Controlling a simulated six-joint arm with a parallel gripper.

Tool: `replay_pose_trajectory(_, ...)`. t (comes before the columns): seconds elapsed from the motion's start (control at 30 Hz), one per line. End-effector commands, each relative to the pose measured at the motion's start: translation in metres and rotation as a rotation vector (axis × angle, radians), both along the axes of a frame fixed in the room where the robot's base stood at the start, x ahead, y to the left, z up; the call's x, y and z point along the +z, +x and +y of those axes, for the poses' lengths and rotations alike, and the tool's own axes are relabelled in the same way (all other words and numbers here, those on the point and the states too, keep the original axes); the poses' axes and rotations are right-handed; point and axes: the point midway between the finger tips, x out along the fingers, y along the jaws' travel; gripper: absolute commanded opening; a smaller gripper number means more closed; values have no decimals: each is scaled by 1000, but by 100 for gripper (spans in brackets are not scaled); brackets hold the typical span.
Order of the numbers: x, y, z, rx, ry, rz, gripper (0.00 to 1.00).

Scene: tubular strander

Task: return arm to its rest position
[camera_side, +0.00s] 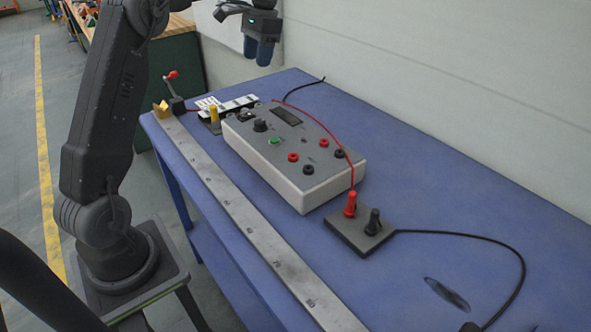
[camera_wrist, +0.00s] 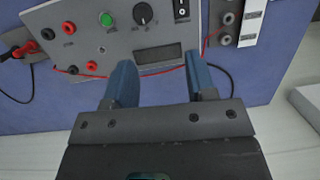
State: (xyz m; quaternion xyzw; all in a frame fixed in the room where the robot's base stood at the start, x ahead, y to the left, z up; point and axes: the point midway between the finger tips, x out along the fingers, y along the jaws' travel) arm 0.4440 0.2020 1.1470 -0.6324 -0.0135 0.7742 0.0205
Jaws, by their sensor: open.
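My gripper (camera_side: 260,52) hangs in the air near the top of the side view, above the far edge of the blue table (camera_side: 480,220). In the wrist view my gripper (camera_wrist: 160,85) shows two blue fingers spread apart, with nothing between them. Below it is a grey test box (camera_side: 295,155) with a green button, a dark knob, a small display and red and black sockets. The box also shows in the wrist view (camera_wrist: 120,48), beyond the fingertips. My gripper is clear of the box and touches nothing that I can see.
A plate with a red and a black plug (camera_side: 362,232) sits right of the box, joined to red and black cables. A metal ruler strip (camera_side: 240,210) runs along the front edge. A small red-knobbed part (camera_side: 175,95) stands at the far left corner. A pale wall (camera_side: 420,70) rises behind.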

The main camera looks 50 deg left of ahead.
Motion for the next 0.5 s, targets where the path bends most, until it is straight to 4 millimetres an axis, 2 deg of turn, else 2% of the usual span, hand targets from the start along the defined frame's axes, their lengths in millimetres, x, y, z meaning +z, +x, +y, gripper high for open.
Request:
replay_pose_trajectory(0.03,14,-7,-22,-12,15,-40,51)
replay_pose_trajectory(0.2,39,-39,-84,-25,47,-170,51)
replay_pose_trajectory(0.33,47,-72,-128,-30,57,-274,51)
replay_pose_trajectory(0.5,43,-123,-179,-31,48,-410,51)
